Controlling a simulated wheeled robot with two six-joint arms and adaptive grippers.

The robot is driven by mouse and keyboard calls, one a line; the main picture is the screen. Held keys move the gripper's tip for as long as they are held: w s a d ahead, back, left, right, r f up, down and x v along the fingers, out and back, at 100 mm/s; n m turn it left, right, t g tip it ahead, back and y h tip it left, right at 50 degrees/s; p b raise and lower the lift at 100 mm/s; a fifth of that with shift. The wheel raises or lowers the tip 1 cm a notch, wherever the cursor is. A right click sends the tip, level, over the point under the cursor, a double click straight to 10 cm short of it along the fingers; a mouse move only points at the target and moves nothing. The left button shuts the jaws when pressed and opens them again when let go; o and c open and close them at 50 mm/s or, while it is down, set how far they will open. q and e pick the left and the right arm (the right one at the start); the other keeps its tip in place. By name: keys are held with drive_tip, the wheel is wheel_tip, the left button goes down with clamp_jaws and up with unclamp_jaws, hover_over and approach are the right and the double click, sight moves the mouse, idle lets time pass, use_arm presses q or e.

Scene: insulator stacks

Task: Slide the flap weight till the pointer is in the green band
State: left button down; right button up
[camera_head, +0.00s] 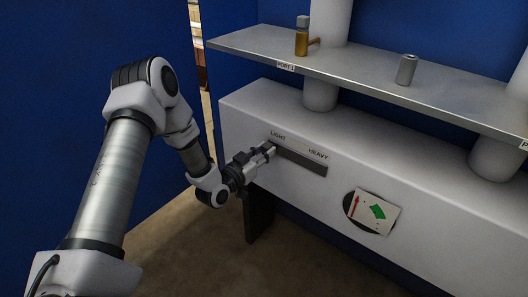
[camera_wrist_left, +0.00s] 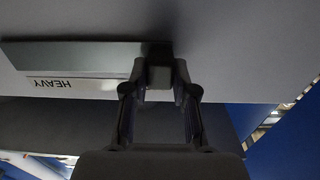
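The flap weight is a dark block (camera_wrist_left: 160,72) at the LIGHT end of the slot (camera_head: 300,161) in the long white housing. My left gripper (camera_head: 268,149) reaches it from the left; in the left wrist view its fingertips lie against both sides of the block. The gripper hides the block in the head view. The gauge (camera_head: 372,211) is on the housing's front, lower right of the slot. Its red pointer (camera_head: 355,206) points up, left of the green band (camera_head: 377,211) and apart from it. My right gripper is not in view.
A grey shelf (camera_head: 360,79) runs above the housing, with a brass-coloured bottle-like item (camera_head: 302,38) and a grey can (camera_head: 406,70) on it. The housing front along the slot towards HEAVY is clear. Blue walls (camera_head: 60,100) enclose the left.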

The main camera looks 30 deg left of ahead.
use_arm(q)
drive_tip(key=shift+s+d+b, duration=0.1)
drive_tip(key=shift+d+b, duration=0.4)
drive_tip(key=shift+d, duration=1.3)
drive_tip(key=c, duration=0.9)
unclamp_jaws()
drive_tip(key=shift+a, duration=0.1)
approach(281, 150)
drive_tip(key=s, duration=0.5)
drive_tip(key=shift+s+a, duration=0.25)
drive_tip(key=shift+s, duration=0.05)
